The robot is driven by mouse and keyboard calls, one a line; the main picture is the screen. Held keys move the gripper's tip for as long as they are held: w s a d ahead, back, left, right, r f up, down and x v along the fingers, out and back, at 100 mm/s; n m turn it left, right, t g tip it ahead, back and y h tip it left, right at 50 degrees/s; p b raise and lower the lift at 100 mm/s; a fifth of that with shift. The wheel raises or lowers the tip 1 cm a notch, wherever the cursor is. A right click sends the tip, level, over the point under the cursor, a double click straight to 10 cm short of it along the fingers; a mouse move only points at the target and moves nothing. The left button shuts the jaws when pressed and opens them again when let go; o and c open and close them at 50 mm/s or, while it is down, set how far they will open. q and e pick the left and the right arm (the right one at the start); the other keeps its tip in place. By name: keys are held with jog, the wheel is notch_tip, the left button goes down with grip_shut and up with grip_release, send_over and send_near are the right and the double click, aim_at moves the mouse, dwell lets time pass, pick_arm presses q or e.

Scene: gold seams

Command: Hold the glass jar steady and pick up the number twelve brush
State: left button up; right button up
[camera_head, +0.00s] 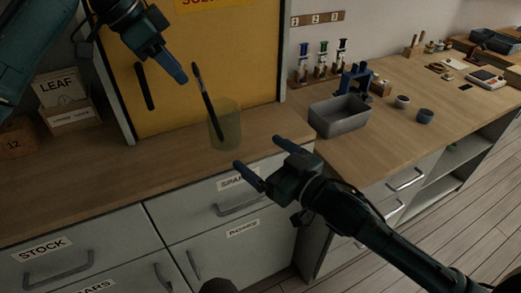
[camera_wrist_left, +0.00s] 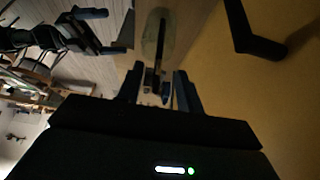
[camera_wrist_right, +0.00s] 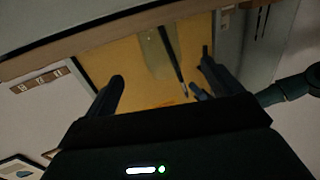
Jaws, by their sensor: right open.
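The see-through glass jar (camera_head: 228,132) stands on the wooden counter before the yellow panel. One dark brush (camera_head: 204,92) stands tilted in it, its upper end above the rim; I cannot read a number on it. My left gripper (camera_head: 181,76) is above and left of the jar, near the brush's upper end. In the left wrist view the brush (camera_wrist_left: 160,45) shows beyond and between its parted fingers; no contact is clear. My right gripper (camera_head: 257,151) is open and empty, in front of the jar and to its right. The jar (camera_wrist_right: 155,55) appears between its fingers, apart from them.
The yellow panel (camera_head: 240,60) with a black handle (camera_head: 144,87) stands close behind. A grey metal bin (camera_head: 339,116) and a blue clamp-like tool (camera_head: 356,80) are to the right. A LEAF box (camera_head: 66,105) is left. The counter (camera_head: 100,165) left of the jar is clear.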

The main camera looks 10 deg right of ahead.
aim_at(225, 127)
jog(key=x, duration=1.3)
jog(key=shift+w+r, duration=0.1)
jog(key=shift+r, duration=0.05)
jog(key=c, duration=1.2)
